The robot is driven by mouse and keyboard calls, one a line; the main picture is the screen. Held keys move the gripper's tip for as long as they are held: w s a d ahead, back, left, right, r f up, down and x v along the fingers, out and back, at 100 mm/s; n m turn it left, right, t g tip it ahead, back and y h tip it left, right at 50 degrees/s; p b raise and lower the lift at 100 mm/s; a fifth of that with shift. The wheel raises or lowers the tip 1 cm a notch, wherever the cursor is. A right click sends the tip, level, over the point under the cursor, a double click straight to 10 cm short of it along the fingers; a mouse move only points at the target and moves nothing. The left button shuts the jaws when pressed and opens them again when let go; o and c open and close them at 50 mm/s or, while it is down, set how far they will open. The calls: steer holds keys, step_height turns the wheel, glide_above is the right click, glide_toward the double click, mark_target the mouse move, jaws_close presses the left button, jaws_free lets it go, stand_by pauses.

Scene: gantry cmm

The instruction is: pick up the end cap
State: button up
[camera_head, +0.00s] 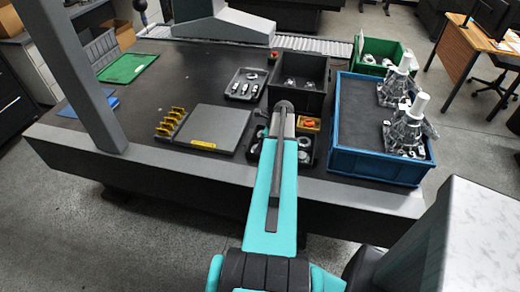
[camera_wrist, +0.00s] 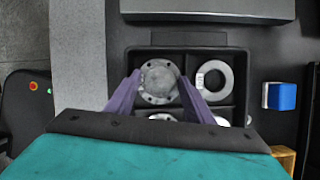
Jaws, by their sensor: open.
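A round grey metal disc with small holes around its rim, which looks like the end cap (camera_wrist: 158,78), lies in the upper left compartment of a black divided tray (camera_wrist: 176,46) in the wrist view. My gripper (camera_wrist: 159,84) is open. Its two purple fingers show on either side of the disc, and I cannot tell whether they touch it or how far above it they are. In the head view the tray (camera_head: 314,163) is partly behind my arm, which hides my gripper and the disc.
A grey ring (camera_wrist: 214,79) lies in the compartment to the right. Other parts below are mostly hidden. A deep black bin (camera_head: 318,68) stands behind the tray, and a blue crate (camera_head: 375,163) with metal castings stands to its right. A grey plate (camera_head: 214,125) lies left.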

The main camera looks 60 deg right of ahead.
steer(key=shift+c, duration=0.3)
steer(key=c, duration=0.9)
steer(key=shift+r, duration=0.15)
step_height(320, 180, up, 10)
steer(key=b, duration=0.2)
stand_by(0.6)
